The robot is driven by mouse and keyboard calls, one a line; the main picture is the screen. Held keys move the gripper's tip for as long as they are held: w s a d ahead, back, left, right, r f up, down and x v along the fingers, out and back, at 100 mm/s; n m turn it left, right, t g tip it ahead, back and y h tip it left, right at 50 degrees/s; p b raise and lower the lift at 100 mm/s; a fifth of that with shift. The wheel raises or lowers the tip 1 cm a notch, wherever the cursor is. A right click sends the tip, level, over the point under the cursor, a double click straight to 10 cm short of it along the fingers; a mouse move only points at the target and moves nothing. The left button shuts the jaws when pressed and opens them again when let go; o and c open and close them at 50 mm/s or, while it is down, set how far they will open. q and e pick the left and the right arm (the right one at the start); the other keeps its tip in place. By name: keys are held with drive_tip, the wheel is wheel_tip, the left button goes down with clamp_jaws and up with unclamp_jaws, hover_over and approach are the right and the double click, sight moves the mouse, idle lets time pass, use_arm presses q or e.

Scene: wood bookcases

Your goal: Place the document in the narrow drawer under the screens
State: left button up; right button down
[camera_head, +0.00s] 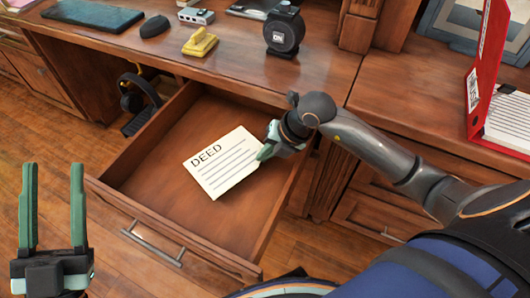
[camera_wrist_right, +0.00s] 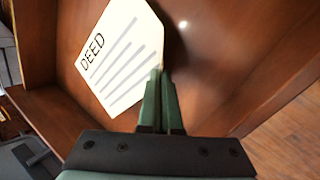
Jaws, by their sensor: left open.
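The document (camera_head: 215,165), a cream sheet headed DEED, is inside the open drawer (camera_head: 150,205) in the head view. My right gripper (camera_head: 266,153) is at the document's right edge, inside the drawer. In the right wrist view its green fingers (camera_wrist_right: 160,95) are together at a corner of the document (camera_wrist_right: 118,58), closed on it. Whether the sheet touches the drawer bottom is hard to tell. My left gripper (camera_head: 53,207) is open and empty at the lower left, its fingers pointing up, apart from the drawer.
The desk top (camera_head: 330,75) above the drawer holds a black round device (camera_head: 284,33), a yellow stapler (camera_head: 200,42), a mouse (camera_head: 154,27) and a keyboard (camera_head: 92,14). A red binder (camera_head: 482,75) stands at the right. Headphones (camera_head: 138,92) hang under the desk.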

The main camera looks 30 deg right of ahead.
drive_tip(key=shift+f, duration=0.3)
use_arm(q)
drive_tip(key=shift+s+d+r+m+t+h, duration=0.1)
drive_tip(key=shift+s+r+m+t+h, duration=0.2)
drive_tip(key=shift+s+r+m+h, duration=0.65)
use_arm(e)
drive_tip(key=shift+f, duration=0.1)
use_arm(q)
drive_tip(key=shift+r, duration=0.25)
use_arm(e)
drive_tip(key=shift+s+f, duration=0.1)
drive_tip(key=c, duration=1.1)
unclamp_jaws()
use_arm(q)
drive_tip(key=shift+w+n, duration=0.15)
drive_tip(key=shift+n, duration=0.1)
